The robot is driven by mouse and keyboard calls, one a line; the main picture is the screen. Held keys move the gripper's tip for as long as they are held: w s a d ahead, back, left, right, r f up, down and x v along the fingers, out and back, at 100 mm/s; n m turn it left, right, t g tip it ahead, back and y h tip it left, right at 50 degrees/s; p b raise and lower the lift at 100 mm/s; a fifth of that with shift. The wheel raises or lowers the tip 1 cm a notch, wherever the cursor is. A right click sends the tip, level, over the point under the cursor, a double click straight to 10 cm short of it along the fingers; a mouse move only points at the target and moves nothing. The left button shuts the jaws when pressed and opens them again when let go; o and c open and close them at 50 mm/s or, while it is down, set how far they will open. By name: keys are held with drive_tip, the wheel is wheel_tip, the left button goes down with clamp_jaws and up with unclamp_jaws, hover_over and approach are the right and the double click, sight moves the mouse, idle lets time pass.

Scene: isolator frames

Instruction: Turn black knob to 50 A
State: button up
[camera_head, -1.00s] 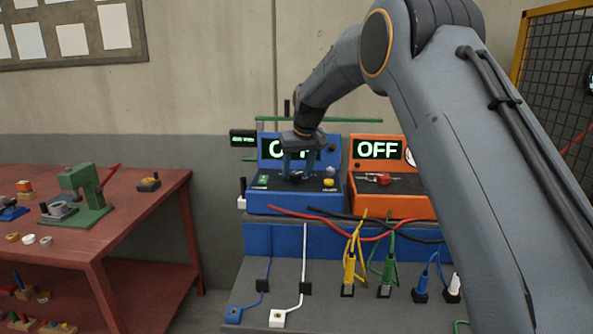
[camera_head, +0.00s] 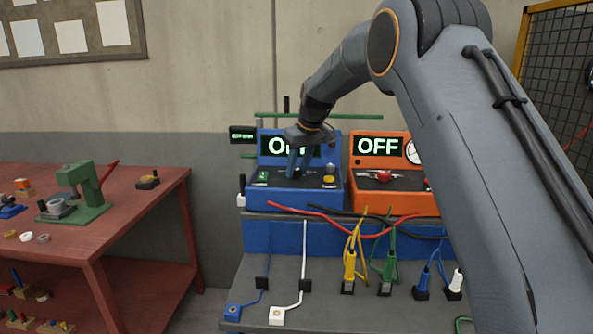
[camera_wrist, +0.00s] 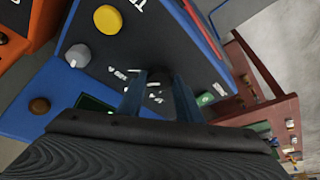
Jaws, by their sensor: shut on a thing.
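The blue unit (camera_head: 252,190) stands on the bench, with a dark sloped control panel and a lit display (camera_head: 276,146) partly covered by my wrist. Its visible letters begin with O. My gripper (camera_head: 297,174) points down at the middle of this panel, its fingers shut on the black knob. In the wrist view the two blue-grey fingers (camera_wrist: 160,88) stand on either side of the black knob (camera_wrist: 156,86), which is mostly hidden. White scale marks show beside it, too small to read. The knob's exact angle cannot be told.
A yellow knob (camera_head: 329,181) and a grey knob (camera_head: 330,169) sit close to the right of my gripper. An orange unit (camera_head: 390,203) reading OFF stands beside the blue one. Red and black cables lie in front. A red table (camera_head: 150,190) stands left.

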drive_tip(key=n+b, duration=0.1)
drive_tip(key=n, duration=0.1)
drive_tip(key=n+g+y+b, duration=0.1)
drive_tip(key=n, duration=0.1)
drive_tip(key=shift+w+d, duration=0.15)
drive_tip(key=shift+n+g+y+b, duration=0.3)
drive_tip(key=shift+n+g+b, duration=0.1)
drive_tip(key=shift+n, duration=0.7)
drive_tip(key=o, duration=1)
drive_tip(key=shift+o, duration=0.2)
drive_tip(key=shift+d+r, duration=0.1)
drive_tip(key=shift+r, duration=0.05)
drive_tip(key=b+v, duration=0.1)
drive_tip(key=v, duration=0.6)
drive_tip(key=shift+r+b, duration=0.25)
drive_tip(key=shift+b, duration=0.1)
